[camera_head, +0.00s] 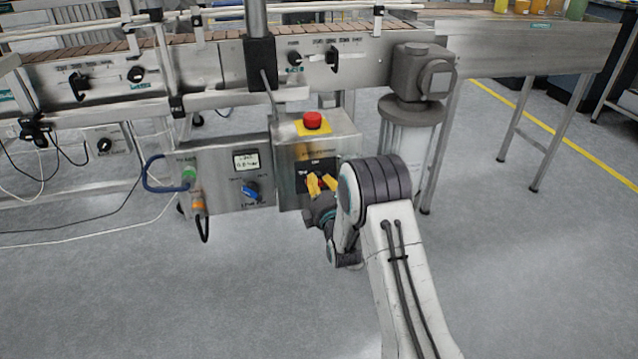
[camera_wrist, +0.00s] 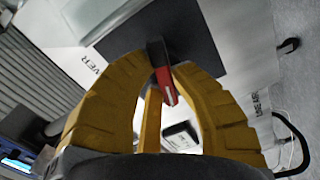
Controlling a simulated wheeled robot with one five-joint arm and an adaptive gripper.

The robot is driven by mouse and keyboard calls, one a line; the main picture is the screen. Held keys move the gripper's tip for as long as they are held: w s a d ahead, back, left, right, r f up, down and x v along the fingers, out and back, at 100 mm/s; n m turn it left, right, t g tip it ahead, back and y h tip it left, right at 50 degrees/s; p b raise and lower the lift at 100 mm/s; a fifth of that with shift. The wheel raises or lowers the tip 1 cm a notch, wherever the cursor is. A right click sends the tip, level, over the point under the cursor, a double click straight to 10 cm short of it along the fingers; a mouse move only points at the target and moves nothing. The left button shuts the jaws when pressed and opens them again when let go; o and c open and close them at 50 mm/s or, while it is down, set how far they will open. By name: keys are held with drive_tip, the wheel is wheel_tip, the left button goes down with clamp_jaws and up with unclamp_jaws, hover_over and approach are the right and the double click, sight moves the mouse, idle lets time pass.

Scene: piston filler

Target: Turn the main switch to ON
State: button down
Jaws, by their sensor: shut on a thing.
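The main switch has a red and black handle (camera_wrist: 163,75) in the wrist view, on a dark plate (camera_wrist: 195,45). My gripper (camera_wrist: 163,72) has its two yellow fingers closed around this handle. In the head view my gripper (camera_head: 322,184) is at the front of a steel box (camera_head: 290,158) below the conveyor, and its fingers hide most of the switch.
A red mushroom button (camera_head: 312,120) on a yellow plate tops the same box. A box to its left carries a display (camera_head: 246,161), a blue knob (camera_head: 251,190) and plugged cables. A steel post (camera_head: 258,60) and the conveyor (camera_head: 200,70) stand above. The floor in front is clear.

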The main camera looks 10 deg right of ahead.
drive_tip(key=m, duration=0.7)
drive_tip(key=shift+d+f+m, duration=0.1)
drive_tip(key=shift+m, duration=0.2)
drive_tip(key=m, duration=0.3)
drive_tip(key=shift+f+m, duration=0.15)
drive_tip(key=shift+m, duration=1.75)
drive_tip(key=c, duration=1.1)
unclamp_jaws()
drive_tip(key=shift+o, duration=0.2)
